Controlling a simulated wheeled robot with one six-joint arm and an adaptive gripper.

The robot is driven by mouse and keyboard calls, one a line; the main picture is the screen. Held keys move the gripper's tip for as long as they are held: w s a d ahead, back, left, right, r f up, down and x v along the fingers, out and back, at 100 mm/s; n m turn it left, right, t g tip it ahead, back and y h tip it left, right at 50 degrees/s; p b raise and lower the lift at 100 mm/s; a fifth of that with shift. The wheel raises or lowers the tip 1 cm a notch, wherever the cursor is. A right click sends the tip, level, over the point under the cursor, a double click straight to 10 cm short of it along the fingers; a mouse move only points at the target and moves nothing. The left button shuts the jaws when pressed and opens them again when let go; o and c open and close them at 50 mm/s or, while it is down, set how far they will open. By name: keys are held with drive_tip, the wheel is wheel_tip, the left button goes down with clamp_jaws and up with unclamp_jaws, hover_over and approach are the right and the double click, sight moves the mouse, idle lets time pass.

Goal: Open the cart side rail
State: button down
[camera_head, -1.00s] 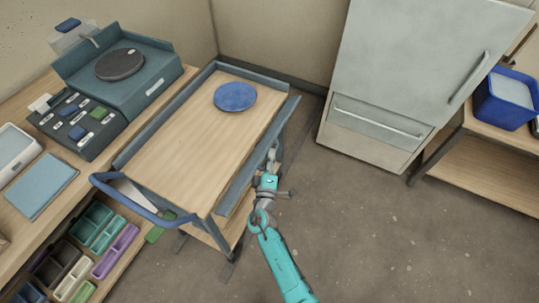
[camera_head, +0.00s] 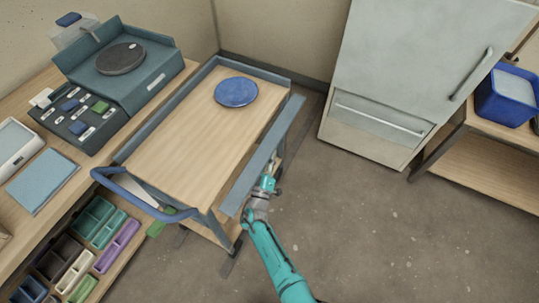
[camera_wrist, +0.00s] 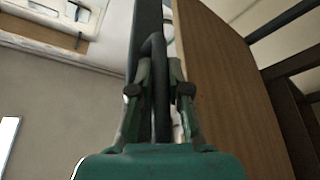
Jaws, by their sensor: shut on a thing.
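The cart (camera_head: 190,150) has a wooden top and stands in the middle of the head view. Its side rail (camera_head: 264,158), a long grey-blue strip, runs along the right edge and shows a broad face, leaning outward from the top. My gripper (camera_head: 268,184) is at the outer side of the rail, partly hidden under it. In the wrist view my gripper (camera_wrist: 159,92) is shut on a dark bar-like handle (camera_wrist: 156,48) of the rail. The rail's edge (camera_wrist: 146,18) rises behind the handle, and the cart's wooden board (camera_wrist: 225,85) is to the right.
A blue round plate (camera_head: 236,92) lies on the cart top. A blue push handle (camera_head: 140,192) is at the cart's near left end. A worktable with a turntable (camera_head: 121,58) stands left. A pale fridge (camera_head: 400,70) is behind right. The floor (camera_head: 370,225) right of the cart is clear.

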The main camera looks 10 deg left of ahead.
idle(0.4)
drive_tip(key=c, duration=1.4)
unclamp_jaws()
drive_tip(key=shift+s, duration=0.1)
drive_tip(key=v, duration=1.1)
drive_tip(key=shift+s+f, duration=0.25)
drive_tip(key=shift+s, duration=0.05)
